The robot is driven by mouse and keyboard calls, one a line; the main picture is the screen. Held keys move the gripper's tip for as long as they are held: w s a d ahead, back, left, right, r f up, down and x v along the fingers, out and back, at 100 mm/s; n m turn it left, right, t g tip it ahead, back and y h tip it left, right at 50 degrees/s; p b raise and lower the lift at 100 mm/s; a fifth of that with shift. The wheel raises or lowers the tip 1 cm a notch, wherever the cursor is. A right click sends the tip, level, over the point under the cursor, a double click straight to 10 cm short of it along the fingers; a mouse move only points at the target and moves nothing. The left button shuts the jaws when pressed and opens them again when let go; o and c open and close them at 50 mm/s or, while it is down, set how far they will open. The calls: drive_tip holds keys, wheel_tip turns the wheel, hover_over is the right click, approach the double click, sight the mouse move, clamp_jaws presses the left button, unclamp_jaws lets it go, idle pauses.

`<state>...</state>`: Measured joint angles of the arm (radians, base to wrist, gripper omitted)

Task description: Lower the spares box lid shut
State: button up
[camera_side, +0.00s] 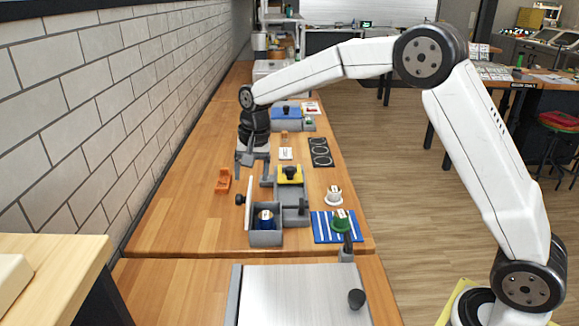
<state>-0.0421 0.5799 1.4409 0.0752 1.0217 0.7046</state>
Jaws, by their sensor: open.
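A black knob (240,199) sticks out to the left from the lid. My gripper (252,172) is open and empty, pointing down above the table, beyond the lid and box in this view. It looks apart from the lid, though the exact gap is hard to judge.
A yellow block with a black knob (290,175) stands right behind the box. An orange holder (223,181) is left. Bare wood lies left of the box.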

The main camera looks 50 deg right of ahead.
sight(242, 196)
drive_tip(key=shift+w+a+r+m, duration=0.15)
drive_tip(key=shift+w+r+m, duration=0.1)
drive_tip(key=shift+w, duration=0.35)
drive_tip(key=shift+w+a+r+m, duration=0.15)
drive_tip(key=shift+w+m, duration=0.1)
drive_tip(key=shift+w, duration=0.35)
drive_tip(key=shift+f, duration=0.15)
drive_tip(key=shift+w+a+f, duration=0.15)
drive_tip(key=shift+f, duration=1.75)
drive_tip(key=shift+w+a+f, duration=0.1)
drive_tip(key=shift+a+f, duration=0.05)
drive_tip(key=shift+f, duration=1.7)
clamp_jaws()
